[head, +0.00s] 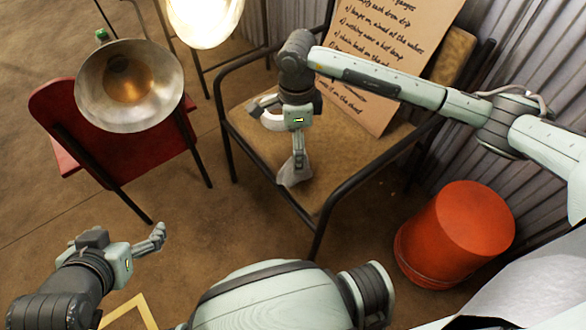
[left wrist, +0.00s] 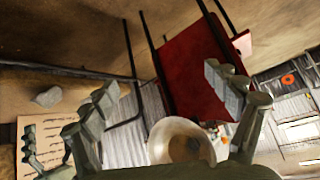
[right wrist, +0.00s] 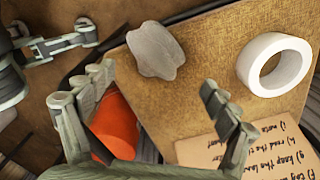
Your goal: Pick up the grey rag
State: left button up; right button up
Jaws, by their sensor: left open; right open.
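The grey rag (head: 294,176) lies crumpled on the brown seat of the chair (head: 252,120), near its front edge. It also shows in the right wrist view (right wrist: 155,50) and in the left wrist view (left wrist: 47,97). My right gripper (head: 279,138) is open above the seat, one finger pointing down close to the rag. My left gripper (head: 154,240) is open and empty, away from the chair, at the lower left.
A white tape roll (right wrist: 273,65) and a handwritten cardboard sign (head: 392,50) are on the chair. A red bucket-like object (head: 462,225) stands right of it. A red chair (head: 75,125) with a metal lamp (head: 150,85) is left. Floor between the chairs is clear.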

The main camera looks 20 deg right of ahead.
aim_at(286, 176)
jog(key=shift+s+a+f+n, duration=0.1)
jog(key=shift+a+f+n, duration=0.15)
jog(key=shift+n, duration=0.65)
notch_tip(286, 176, down, 2)
jog(key=shift+f, duration=0.2)
notch_tip(286, 176, down, 4)
jog(key=shift+s+a+f, duration=0.1)
jog(key=shift+s+f, duration=0.05)
jog(key=shift+f, duration=0.35)
jog(key=c, duration=1.2)
pick_arm(q)
jog(key=shift+w+d+r+t+h, duration=0.3)
jog(key=shift+w+d+r+t, duration=0.4)
jog(key=shift+w+d+r, duration=0.3)
pick_arm(e)
jog(key=shift+r, duration=0.15)
